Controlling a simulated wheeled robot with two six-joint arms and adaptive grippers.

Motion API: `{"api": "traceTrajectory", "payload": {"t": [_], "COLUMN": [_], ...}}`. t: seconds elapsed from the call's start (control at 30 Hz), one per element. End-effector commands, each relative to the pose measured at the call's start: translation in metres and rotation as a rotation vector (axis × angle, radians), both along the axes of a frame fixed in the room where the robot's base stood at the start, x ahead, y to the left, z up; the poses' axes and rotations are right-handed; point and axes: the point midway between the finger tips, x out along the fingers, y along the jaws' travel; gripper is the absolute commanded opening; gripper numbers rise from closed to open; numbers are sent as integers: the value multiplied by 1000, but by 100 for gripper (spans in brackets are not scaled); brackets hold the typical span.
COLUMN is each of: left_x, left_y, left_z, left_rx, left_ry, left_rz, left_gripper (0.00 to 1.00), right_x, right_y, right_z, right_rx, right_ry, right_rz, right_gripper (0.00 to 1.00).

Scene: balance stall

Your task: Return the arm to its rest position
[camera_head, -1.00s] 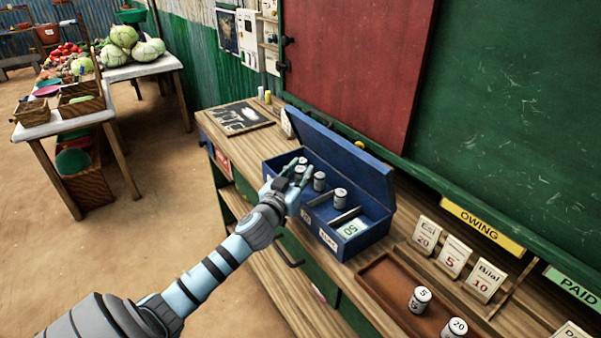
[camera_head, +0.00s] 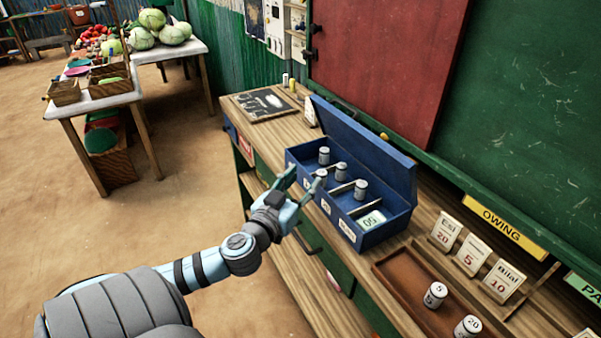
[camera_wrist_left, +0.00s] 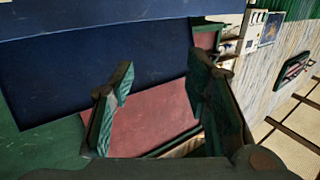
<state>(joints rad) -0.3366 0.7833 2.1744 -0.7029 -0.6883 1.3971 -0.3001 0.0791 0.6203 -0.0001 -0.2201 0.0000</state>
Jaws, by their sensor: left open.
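My left arm reaches in from the left in the head view. Its gripper (camera_head: 303,179) is open and empty, just in front of the left part of the blue box (camera_head: 372,160). In the picture one fingertip overlaps the box's front edge; I cannot tell whether it touches. The box's lid stands open. In its compartments are several pale cylinders (camera_head: 361,189) and a green-and-white 50 piece (camera_head: 371,220). In the left wrist view the two fingers of the gripper (camera_wrist_left: 161,63) are spread with nothing between them. My right gripper is not in view.
The wooden counter (camera_head: 250,127) carries a small chalkboard (camera_head: 264,104) and a brown tray (camera_head: 400,275) with two cylinders. Name cards (camera_head: 471,255) stand behind the tray. A table of produce (camera_head: 118,97) stands far left. The floor left of the counter is clear.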

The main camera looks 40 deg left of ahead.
Motion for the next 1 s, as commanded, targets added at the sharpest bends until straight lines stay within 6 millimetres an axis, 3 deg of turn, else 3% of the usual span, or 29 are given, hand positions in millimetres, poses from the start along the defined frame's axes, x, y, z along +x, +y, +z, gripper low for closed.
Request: {"api": "traceTrajectory", "payload": {"t": [0.13,0.67,0.77,0.87,1.0], "left_x": [-10,-11,-25,-59,-120], "left_y": [-3,-2,1,-2,-36], "left_z": [1,-1,-24,-76,-150], "left_rx": [-1,-3,-11,-21,-34], "left_ry": [-1,6,86,302,687], "left_rz": [-1,7,79,183,192], "left_gripper": [43,43,43,43,43], "right_x": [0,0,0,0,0], "right_y": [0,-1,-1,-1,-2], "right_z": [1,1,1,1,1], "right_rx": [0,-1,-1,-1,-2], "right_ry": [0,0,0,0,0], "right_rz": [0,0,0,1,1], "right_gripper": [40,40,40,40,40]}}
